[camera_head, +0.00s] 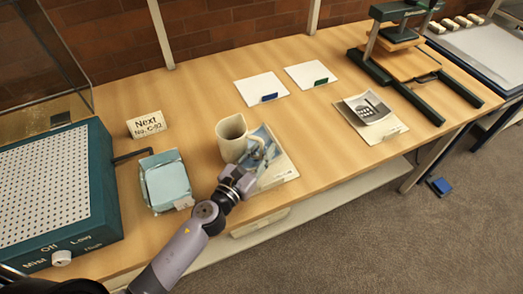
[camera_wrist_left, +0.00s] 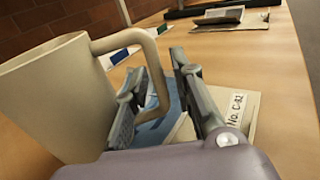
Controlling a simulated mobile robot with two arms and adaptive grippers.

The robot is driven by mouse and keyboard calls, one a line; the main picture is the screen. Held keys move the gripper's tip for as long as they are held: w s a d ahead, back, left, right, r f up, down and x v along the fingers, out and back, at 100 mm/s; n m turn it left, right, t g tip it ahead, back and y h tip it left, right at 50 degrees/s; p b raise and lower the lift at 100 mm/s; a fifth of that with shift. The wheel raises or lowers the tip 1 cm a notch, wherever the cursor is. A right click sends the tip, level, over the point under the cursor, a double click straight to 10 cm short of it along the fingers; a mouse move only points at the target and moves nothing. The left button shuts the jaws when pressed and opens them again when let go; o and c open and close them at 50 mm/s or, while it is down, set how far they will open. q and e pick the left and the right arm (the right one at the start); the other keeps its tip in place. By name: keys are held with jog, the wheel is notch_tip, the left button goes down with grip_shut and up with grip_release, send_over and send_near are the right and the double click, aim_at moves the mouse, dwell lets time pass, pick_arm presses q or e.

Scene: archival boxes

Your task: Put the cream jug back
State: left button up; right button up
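The cream jug (camera_head: 231,138) stands at the middle of the table, at the left part of a booklet with a blue picture (camera_head: 284,167). Its handle faces right in the head view. In the left wrist view the jug (camera_wrist_left: 50,95) fills the left side. My left gripper (camera_head: 243,178) is at the handle side of the jug. In the left wrist view its two fingers (camera_wrist_left: 158,100) are apart, with the handle (camera_wrist_left: 157,68) passing between them. I cannot tell whether a finger touches the handle. The jug's base is hidden in the wrist view. My right gripper is not in view.
A light-blue wrapped packet (camera_head: 167,180) and a "Next No. C-92" card (camera_head: 147,124) are left of the jug. A green perforated unit (camera_head: 50,185) stands far left. Two white folders (camera_head: 262,88) lie behind. A photo booklet (camera_head: 370,115) and press (camera_head: 405,65) are at right.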

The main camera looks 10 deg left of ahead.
pick_arm(q)
jog(key=shift+o, duration=0.2)
jog(key=shift+r, duration=0.25)
jog(key=b+v, duration=0.1)
jog(key=v, duration=0.2)
jog(key=b+v, duration=0.1)
jog(key=v, duration=0.3)
jog(key=b+v, duration=0.1)
jog(key=v, duration=0.2)
jog(key=shift+s+f, duration=0.25)
jog(key=shift+f, duration=0.05)
jog(key=shift+s+a+r+b, duration=0.2)
jog(key=shift+s+a+b, duration=0.2)
jog(key=shift+s, duration=0.3)
